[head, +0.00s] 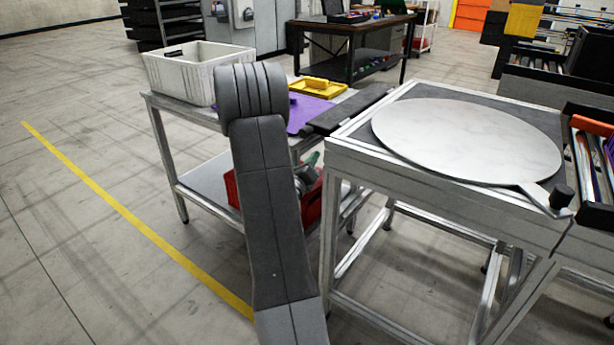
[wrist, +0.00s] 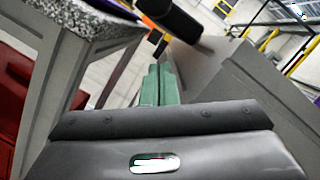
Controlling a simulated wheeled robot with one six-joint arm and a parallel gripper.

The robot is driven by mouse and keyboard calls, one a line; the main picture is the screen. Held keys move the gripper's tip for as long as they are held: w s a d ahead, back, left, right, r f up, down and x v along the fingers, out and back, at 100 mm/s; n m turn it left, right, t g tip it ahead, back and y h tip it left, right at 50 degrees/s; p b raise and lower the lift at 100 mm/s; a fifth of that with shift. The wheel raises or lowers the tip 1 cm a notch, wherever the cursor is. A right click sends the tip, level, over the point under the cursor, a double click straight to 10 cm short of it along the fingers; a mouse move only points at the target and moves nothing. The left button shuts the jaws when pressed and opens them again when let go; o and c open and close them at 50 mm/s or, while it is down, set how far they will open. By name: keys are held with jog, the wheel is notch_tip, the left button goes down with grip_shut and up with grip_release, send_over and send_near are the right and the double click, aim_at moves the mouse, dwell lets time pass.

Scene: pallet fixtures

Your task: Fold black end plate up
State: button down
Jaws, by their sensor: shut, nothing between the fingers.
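The black end plate (head: 348,108) is a long dark strip at the left end of the metal-framed table with the round disc. In the head view it lies about flat, sticking out toward the purple-topped table. My gripper (wrist: 162,72) shows in the wrist view with its green fingers together and empty, pointing up between table structures. A black rounded piece (wrist: 175,18) is above and beyond the fingertips, apart from them; I cannot tell whether it is the plate. In the head view my arm hides most of the gripper.
The round pale disc (head: 465,138) lies on the framed table (head: 440,190). The left table holds a grey bin (head: 195,72) and a yellow tray (head: 318,88). A red crate (head: 232,188) is on its lower shelf. Open floor lies at the left.

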jog(key=shift+w+a+r+p, duration=0.1)
jog(key=shift+w+a+r, duration=0.2)
jog(key=shift+r, duration=0.2)
jog(key=shift+w+a+r+p, duration=0.15)
jog(key=shift+w+a+r, duration=0.15)
jog(key=shift+r, duration=0.25)
jog(key=shift+w+a+r+p, duration=0.1)
jog(key=shift+w+a+r, duration=0.1)
jog(key=shift+a+r, duration=0.25)
jog(key=shift+w+m+b, duration=0.1)
jog(key=shift+m+b, duration=0.2)
jog(key=shift+b, duration=0.5)
jog(key=shift+r+b, duration=0.1)
jog(key=shift+b, duration=0.2)
